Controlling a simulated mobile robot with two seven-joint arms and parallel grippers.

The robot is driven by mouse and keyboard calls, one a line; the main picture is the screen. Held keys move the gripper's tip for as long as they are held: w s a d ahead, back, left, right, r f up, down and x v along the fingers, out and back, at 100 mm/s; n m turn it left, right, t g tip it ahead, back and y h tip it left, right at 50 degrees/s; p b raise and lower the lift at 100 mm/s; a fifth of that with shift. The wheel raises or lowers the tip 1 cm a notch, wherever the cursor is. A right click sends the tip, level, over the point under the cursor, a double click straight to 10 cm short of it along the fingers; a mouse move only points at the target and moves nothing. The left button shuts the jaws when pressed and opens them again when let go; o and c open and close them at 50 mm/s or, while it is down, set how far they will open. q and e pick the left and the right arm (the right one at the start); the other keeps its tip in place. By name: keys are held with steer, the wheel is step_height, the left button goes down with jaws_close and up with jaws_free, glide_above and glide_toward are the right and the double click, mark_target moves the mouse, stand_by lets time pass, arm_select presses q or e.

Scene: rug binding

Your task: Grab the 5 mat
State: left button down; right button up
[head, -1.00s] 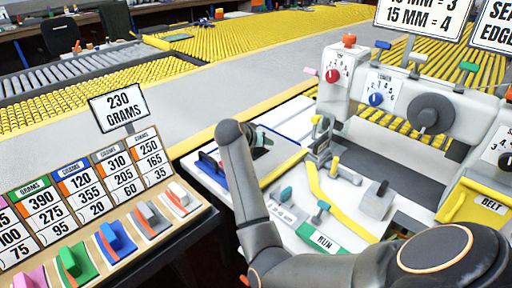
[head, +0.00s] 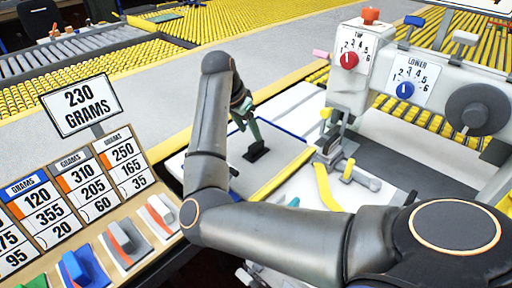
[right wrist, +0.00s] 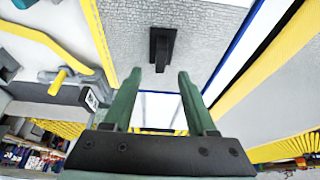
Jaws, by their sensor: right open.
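A grey textured mat (head: 284,146) with a black upright handle (head: 257,151) lies on the flat bed left of the sewing machine. In the right wrist view the mat (right wrist: 208,40) fills the upper middle, and its handle (right wrist: 161,46) stands just beyond the fingertips, about midway between them. My right gripper (head: 248,127) is open and empty, its green fingers pointing down just above the handle; its fingers also show in the right wrist view (right wrist: 157,80). I cannot read a 5 on the mat. My left gripper is not in view.
The sewing machine (head: 436,75), with red and blue dials, stands to the right. A sloped board (head: 95,200) with gram labels and coloured handled blocks is at the left, with a 230 grams sign (head: 80,105). Yellow roller conveyors (head: 235,30) run behind.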

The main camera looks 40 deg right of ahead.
mark_target(256, 143)
steer(key=x, duration=0.8)
steer(key=shift+d+f+b, duration=0.15)
steer(key=shift+b, duration=0.25)
steer(key=shift+w, duration=0.1)
jaws_close()
stand_by(0.9)
